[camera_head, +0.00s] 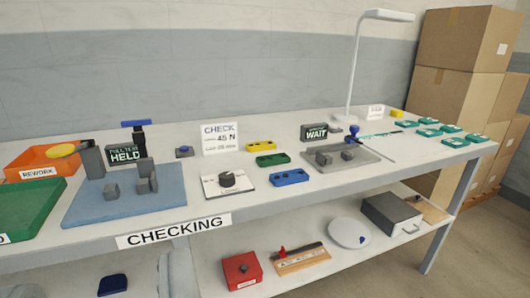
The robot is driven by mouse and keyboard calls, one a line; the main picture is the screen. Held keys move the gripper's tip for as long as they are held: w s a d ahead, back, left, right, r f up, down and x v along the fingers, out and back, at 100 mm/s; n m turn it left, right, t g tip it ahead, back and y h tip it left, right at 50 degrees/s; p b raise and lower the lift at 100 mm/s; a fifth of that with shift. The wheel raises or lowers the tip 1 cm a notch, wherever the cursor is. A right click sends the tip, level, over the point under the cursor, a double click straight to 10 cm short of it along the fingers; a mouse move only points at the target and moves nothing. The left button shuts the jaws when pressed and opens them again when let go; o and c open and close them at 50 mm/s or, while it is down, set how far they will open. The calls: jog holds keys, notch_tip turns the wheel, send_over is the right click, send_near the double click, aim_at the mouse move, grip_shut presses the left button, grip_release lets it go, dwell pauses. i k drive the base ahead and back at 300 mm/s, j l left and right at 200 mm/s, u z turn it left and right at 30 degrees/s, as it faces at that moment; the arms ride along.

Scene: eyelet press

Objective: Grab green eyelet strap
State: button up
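A green eyelet strap (273,159) lies flat on the white bench top near the middle of the view. A yellow eyelet strap (261,146) lies just behind it, and a blue eyelet strap (289,177) lies just in front of it. The three are close together but look apart, with dark round spots on them. My gripper does not show in this view, so its place relative to the strap cannot be seen.
A white plate with a dark knob (228,183) is left of the straps. A grey fixture plate (371,159) and a WAIT display (314,132) stand right. A CHECK sign (220,139) and lamp (350,75) stand behind. A blue mat (80,208) with grey blocks lies left.

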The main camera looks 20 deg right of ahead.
aim_at(274, 160)
jog(key=i+l, duration=0.25)
jog(key=l, duration=0.15)
jog(key=i+l, duration=0.2)
jog(key=l, duration=0.15)
jog(key=i+l, duration=0.25)
jog(key=l, duration=0.15)
jog(key=i+l, duration=0.25)
jog(key=l, duration=0.1)
